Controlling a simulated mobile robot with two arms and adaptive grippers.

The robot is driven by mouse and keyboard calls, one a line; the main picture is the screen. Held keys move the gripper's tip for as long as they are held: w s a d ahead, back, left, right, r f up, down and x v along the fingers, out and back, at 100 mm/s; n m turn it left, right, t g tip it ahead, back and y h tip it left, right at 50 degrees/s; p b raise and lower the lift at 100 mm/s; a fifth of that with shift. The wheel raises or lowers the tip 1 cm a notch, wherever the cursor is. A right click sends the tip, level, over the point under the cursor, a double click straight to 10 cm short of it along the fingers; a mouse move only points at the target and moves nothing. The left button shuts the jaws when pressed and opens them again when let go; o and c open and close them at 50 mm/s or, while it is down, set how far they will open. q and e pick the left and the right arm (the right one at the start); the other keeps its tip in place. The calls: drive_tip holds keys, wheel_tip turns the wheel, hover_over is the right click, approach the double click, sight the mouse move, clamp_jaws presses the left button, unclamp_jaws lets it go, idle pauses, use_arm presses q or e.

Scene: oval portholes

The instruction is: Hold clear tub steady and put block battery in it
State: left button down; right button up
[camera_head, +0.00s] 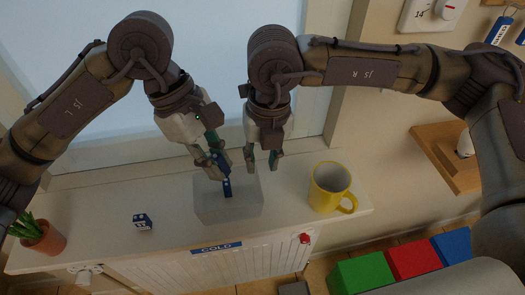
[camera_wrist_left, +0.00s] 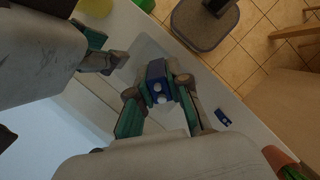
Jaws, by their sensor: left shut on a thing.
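The block battery (camera_head: 226,186) is dark blue. The left wrist view shows its two pale round terminals (camera_wrist_left: 157,87). My left gripper (camera_head: 217,163) is shut on it and holds it over or in the clear tub (camera_head: 240,207); I cannot tell whether it touches the bottom. The tub is a see-through, pale box on the white shelf. My right gripper (camera_head: 262,160) is at the tub's back right side with its fingers apart. I cannot tell whether a finger touches the tub wall. It also shows in the left wrist view (camera_wrist_left: 112,62).
A small blue-and-white block (camera_head: 143,223) lies left of the tub. A yellow mug (camera_head: 328,188) stands to the right. A potted plant (camera_head: 42,238) is at the far left. The white shelf (camera_head: 100,215) is free between plant and small block. Its front edge is close.

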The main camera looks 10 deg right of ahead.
sight(259, 190)
drive_tip(key=f, duration=1)
drive_tip(key=shift+a+f, duration=0.25)
drive_tip(key=shift+a, duration=0.15)
drive_tip(key=shift+c, duration=0.2)
clamp_jaws()
